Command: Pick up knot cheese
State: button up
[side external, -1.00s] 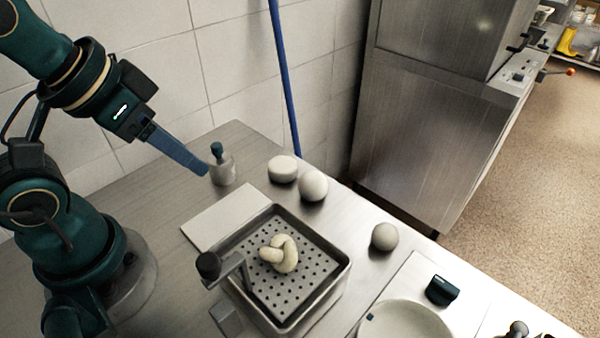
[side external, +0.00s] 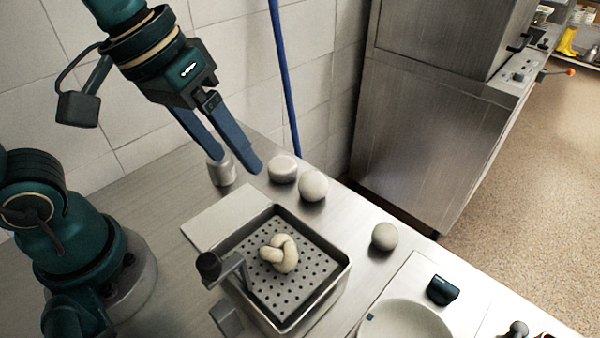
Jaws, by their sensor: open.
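The knot cheese (side external: 279,253) is a pale, twisted piece lying on the perforated floor of a metal basket (side external: 347,268), near its middle. My gripper (side external: 237,165) is open and empty, with two long blue fingers pointing down and to the right. It hangs above the counter, up and left of the basket and well apart from the cheese.
A round white cheese (side external: 283,168) and a pale ball (side external: 313,186) stand behind the basket. Another ball (side external: 384,236) lies to its right. A white board (side external: 228,215) adjoins the basket, whose dark-knobbed handle (side external: 209,264) sticks up at left. A bowl (side external: 405,322) is at front right.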

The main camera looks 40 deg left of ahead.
aim_at(279, 242)
jog(key=d+f+g, duration=0.1)
jog(key=d, duration=0.1)
jog(key=d+f+g, duration=0.1)
jog(key=d+f, duration=0.1)
jog(key=d+f+m+g, duration=0.1)
jog(key=d, duration=0.2)
jog(key=shift+w+f+g, duration=0.1)
jog(key=shift+f+g, duration=0.1)
jog(key=shift+g, duration=0.1)
jog(key=shift+s+d+f, duration=0.2)
jog(key=shift+d+f, duration=0.1)
jog(key=shift+f, duration=0.4)
jog(key=shift+d+f, duration=0.2)
jog(key=shift+f, duration=0.8)
jog(key=shift+d+f, duration=0.2)
jog(key=shift+f, duration=0.8)
grip_shut()
jog(key=shift+r, duration=0.15)
